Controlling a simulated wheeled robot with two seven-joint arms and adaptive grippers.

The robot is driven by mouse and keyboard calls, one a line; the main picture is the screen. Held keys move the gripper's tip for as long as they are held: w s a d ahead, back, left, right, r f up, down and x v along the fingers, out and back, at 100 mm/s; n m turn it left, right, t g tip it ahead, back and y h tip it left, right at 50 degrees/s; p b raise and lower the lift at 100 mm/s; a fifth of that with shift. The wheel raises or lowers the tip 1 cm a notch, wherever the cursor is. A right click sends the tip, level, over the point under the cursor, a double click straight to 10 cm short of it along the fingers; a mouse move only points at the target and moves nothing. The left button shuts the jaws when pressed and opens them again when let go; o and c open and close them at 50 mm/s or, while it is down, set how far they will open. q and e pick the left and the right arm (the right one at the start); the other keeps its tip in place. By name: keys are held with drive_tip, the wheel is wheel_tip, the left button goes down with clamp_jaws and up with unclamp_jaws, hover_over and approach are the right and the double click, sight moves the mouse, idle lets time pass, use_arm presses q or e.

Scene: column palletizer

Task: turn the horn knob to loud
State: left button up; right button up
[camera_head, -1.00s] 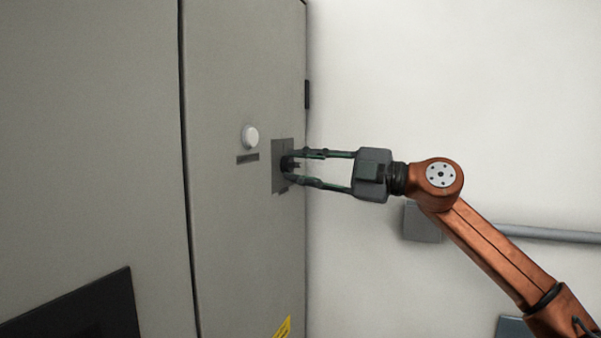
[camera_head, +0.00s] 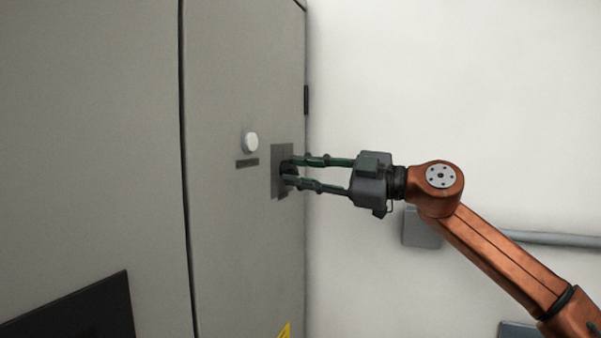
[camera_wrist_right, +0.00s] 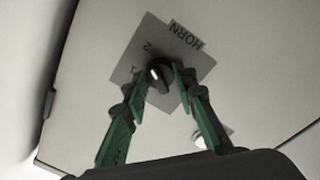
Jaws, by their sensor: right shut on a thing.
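The black horn knob (camera_head: 287,168) sits on a grey plate (camera_head: 281,152) on the cabinet door, largely hidden by my fingers in the head view. In the wrist view the round knob (camera_wrist_right: 161,73) shows clearly, with a pale mark on its left side, towards the "1". The plate (camera_wrist_right: 194,61) reads "HORN", "1" and "2"; no word "loud" is legible. My right gripper (camera_head: 288,171) reaches in from the right, its two green fingers shut on the knob, one on each side. The left gripper is out of view.
A white round button (camera_head: 250,142) with a dark label below it stands left of the plate. The grey cabinet door (camera_head: 230,235) has a yellow sticker (camera_head: 284,331) low down. A pale wall, a grey box (camera_head: 422,228) and a pipe (camera_head: 555,239) lie to the right.

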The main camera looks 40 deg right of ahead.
drive_tip(key=o, duration=1.2)
drive_tip(key=shift+s, duration=0.15)
drive_tip(key=shift+v, duration=0.95)
drive_tip(key=v, duration=1)
drive_tip(key=shift+d+f, duration=0.1)
